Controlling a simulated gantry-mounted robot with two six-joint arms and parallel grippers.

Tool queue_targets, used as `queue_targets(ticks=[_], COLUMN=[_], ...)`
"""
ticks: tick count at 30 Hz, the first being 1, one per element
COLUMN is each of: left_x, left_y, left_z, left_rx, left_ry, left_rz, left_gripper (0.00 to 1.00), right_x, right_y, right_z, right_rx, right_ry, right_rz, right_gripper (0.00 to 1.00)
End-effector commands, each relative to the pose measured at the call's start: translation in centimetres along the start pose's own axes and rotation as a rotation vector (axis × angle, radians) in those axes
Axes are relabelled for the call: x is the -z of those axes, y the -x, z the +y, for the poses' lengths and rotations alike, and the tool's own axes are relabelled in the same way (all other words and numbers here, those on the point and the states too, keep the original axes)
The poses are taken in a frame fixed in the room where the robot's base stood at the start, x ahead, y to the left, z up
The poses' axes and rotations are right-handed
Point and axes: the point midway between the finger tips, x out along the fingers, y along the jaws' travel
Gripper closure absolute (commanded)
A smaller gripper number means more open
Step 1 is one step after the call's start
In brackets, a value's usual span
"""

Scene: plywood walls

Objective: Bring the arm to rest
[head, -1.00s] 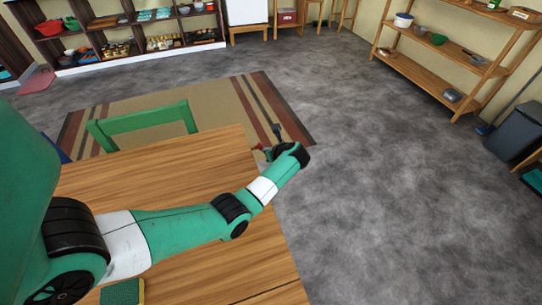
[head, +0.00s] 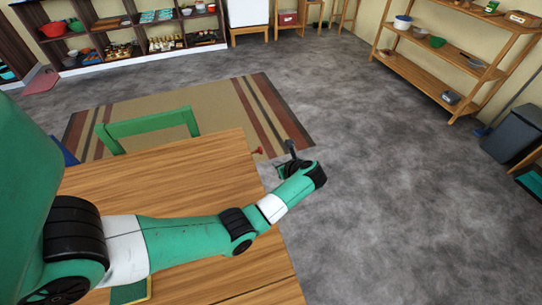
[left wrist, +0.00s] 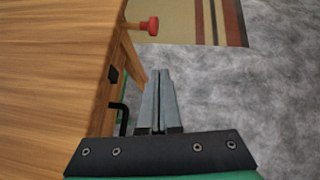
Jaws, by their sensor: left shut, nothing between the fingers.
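My left arm reaches in from the left across the wooden table (head: 170,180). Its gripper (head: 289,146) is just past the table's right edge, over the grey floor, and shows small and dark in the head view. In the left wrist view the two fingers of the left gripper (left wrist: 158,72) lie together, shut and empty, beside the table edge. The floor and part of the striped rug lie beyond them. My right gripper is in neither view.
A red-ended object (left wrist: 148,25) sticks out at the table's edge, near the gripper. A green chair (head: 150,125) stands at the table's far side, on the striped rug (head: 220,105). Shelves (head: 440,70) stand at the right. The floor (head: 400,200) between is clear.

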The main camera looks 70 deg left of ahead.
Motion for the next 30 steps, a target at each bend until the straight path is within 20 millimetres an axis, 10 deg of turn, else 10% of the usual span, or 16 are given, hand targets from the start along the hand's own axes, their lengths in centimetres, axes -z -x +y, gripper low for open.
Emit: queue_targets(ticks=[6, 23, 27, 30], left_x=[-0.2, -0.2, -2.1, -7.1], left_y=[4.0, 5.4, 10.7, 15.9], left_z=[-0.1, -0.4, -3.1, -5.5], left_rx=[0.002, 0.014, 0.109, 0.23], left_ry=[-0.001, -0.006, 0.01, 0.105], left_rz=[0.0, 0.0, -0.007, -0.114], left_gripper=[1.0, 1.0, 1.0, 1.0], right_x=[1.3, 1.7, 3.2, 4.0], right_y=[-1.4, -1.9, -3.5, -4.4], right_z=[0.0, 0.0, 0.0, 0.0], right_rx=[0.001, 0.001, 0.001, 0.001], right_ry=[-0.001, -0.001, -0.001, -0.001], right_rz=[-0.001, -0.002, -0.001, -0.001], right_gripper=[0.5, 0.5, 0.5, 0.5])
